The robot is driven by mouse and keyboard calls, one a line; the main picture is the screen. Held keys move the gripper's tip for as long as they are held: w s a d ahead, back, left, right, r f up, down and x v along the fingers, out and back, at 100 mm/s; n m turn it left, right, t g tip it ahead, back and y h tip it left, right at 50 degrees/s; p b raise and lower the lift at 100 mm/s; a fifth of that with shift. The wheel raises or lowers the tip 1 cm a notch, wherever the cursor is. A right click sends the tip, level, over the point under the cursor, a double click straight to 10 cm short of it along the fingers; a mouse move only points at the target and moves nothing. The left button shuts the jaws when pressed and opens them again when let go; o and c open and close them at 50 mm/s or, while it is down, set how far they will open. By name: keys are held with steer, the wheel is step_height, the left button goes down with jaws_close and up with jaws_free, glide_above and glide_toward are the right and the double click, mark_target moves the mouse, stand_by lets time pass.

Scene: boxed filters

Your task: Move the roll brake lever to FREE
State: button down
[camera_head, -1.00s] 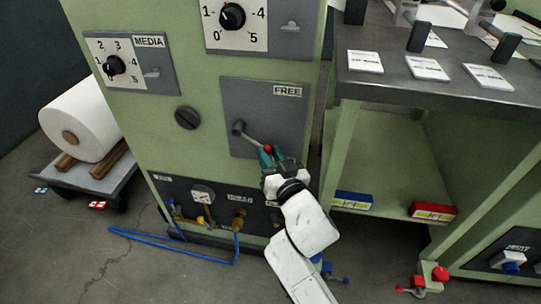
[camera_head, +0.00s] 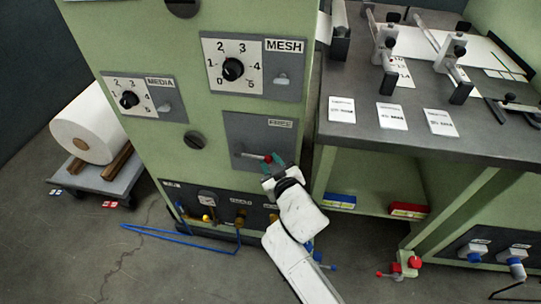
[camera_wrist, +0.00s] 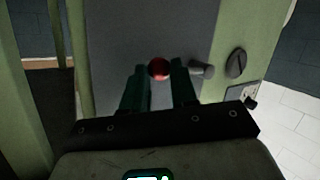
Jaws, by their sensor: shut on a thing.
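The roll brake lever (camera_head: 252,155) is a short grey rod on a grey panel (camera_head: 237,124) of the green machine. It reaches right from its pivot and slopes slightly down to a red knob (camera_head: 268,158). The FREE label (camera_head: 280,124) is at the panel's upper right, above the knob. My gripper (camera_head: 274,161) is shut on the red knob. In the wrist view the red knob (camera_wrist: 159,69) sits between the two dark green fingers, and the lever's grey pivot (camera_wrist: 203,70) is to the right. Most of the rod is hidden there.
MESH (camera_head: 253,66) and MEDIA (camera_head: 139,98) dial panels are above and left. Hose fittings (camera_head: 240,217) are below, with a blue hose (camera_head: 180,241) on the floor. A workbench (camera_head: 400,143) with cards stands close on the right. A white roll (camera_head: 85,128) is at left.

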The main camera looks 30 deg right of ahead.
steer(key=r+n+p, duration=0.1)
steer(key=p, duration=0.1)
steer(key=r+g+h+p, duration=0.1)
steer(key=r+p, duration=0.1)
steer(key=r+n+g+p, duration=0.1)
steer(key=p, duration=0.1)
steer(key=shift+w+a+r+n, duration=0.2)
steer(key=shift+w+r+n, duration=0.1)
steer(key=p, duration=0.1)
steer(key=r+n+g+h+p, duration=0.1)
steer(key=shift+w+a+r+p, duration=0.15)
steer(key=shift+w+a+p, duration=0.15)
steer(key=shift+p, duration=0.1)
steer(key=shift+w+a+r+n+g+h+p, duration=0.25)
steer(key=shift+a+r+n+g+h+p, duration=0.25)
steer(key=shift+p, duration=0.35)
steer(key=shift+d, duration=0.1)
steer(key=c, duration=0.9)
jaws_free()
steer(key=shift+f, duration=0.15)
